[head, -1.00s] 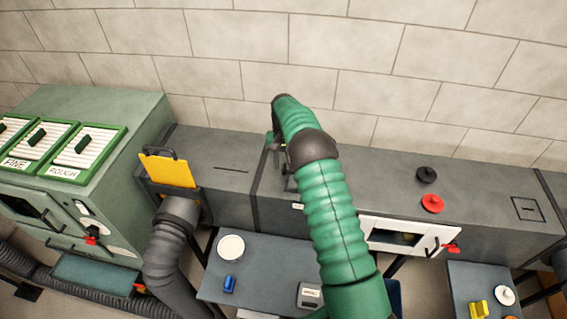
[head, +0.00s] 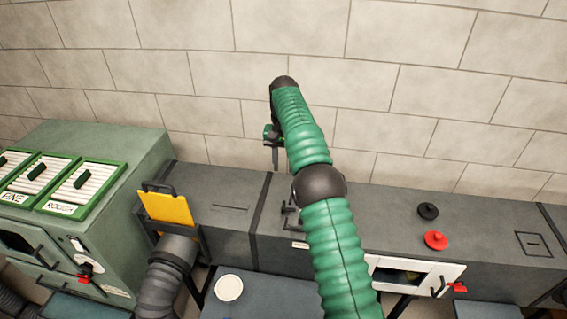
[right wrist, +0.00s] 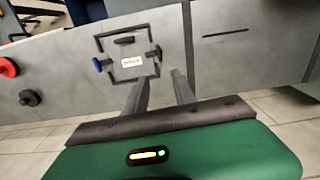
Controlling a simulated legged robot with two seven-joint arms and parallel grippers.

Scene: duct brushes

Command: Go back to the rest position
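My right arm, green with dark joints, rises through the middle of the head view. Its gripper (head: 275,165) hangs beyond the forearm, seen against the wall above the grey duct (head: 390,215). In the right wrist view its two dark fingers (right wrist: 160,78) stand apart with nothing between them. They point toward the duct and a square framed hatch (right wrist: 128,58) with a small label and a blue-tipped clamp, and appear clear of it. My left gripper is not in view.
A yellow plate (head: 165,208) stands in a slot on the duct. A black knob (head: 428,211) and a red knob (head: 436,240) sit on its top. A white-framed opening (head: 405,275) is at its front. A green cabinet (head: 95,150) stands left. The wall above the duct is bare.

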